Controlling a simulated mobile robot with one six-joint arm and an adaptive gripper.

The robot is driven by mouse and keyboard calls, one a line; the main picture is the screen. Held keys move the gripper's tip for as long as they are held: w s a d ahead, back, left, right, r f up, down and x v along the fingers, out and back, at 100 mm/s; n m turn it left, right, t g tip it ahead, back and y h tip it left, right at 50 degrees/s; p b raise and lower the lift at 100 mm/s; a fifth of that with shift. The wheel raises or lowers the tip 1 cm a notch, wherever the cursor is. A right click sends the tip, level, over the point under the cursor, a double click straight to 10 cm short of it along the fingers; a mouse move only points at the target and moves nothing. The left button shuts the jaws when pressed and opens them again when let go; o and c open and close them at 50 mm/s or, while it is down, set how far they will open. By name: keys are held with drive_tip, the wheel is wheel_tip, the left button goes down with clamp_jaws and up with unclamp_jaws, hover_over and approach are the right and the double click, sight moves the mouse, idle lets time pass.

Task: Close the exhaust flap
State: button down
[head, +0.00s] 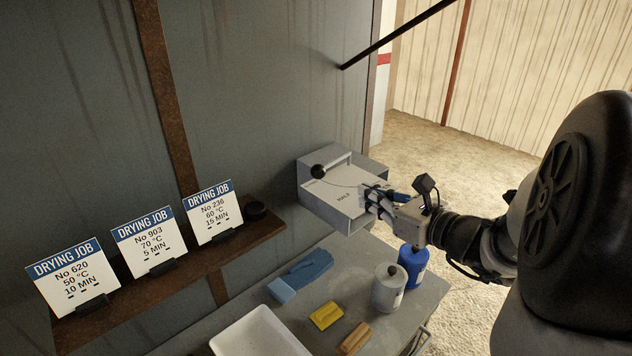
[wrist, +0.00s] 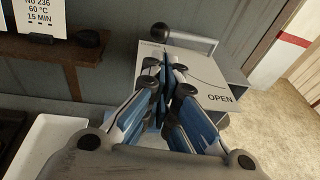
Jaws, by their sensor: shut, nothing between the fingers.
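The exhaust flap unit is a pale grey box (head: 335,210) on the wall at the bench's far end; it also shows in the wrist view (wrist: 205,72). Its lever is a grey bar (wrist: 192,37) with a black ball knob (head: 319,171), also in the wrist view (wrist: 160,30). The knob stands at the left end of a curved line on the panel, beside small lettering I cannot read. The word OPEN (wrist: 220,98) is at the right, away from the knob. My gripper (head: 370,194) is shut and empty over the panel's right part, apart from the knob; its fingers hide part of the panel.
A bench (head: 345,261) below holds a blue bottle (head: 413,265), a white canister (head: 388,289), a yellow sponge (head: 326,315), a brush (head: 355,338), a blue cloth (head: 308,267) and a white tray (head: 258,335). A wall shelf (head: 190,260) carries three drying job cards. A dark bar (head: 400,35) juts out above.

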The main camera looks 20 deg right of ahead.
sight(320, 178)
drive_tip(key=b+x, duration=0.1)
drive_tip(key=x, duration=1)
drive_tip(key=shift+w+a+f, duration=0.15)
drive_tip(key=shift+w, duration=0.15)
drive_tip(key=shift+w+a+b, duration=0.6)
drive_tip(key=shift+w+a, duration=0.1)
drive_tip(key=shift+s+d, duration=0.1)
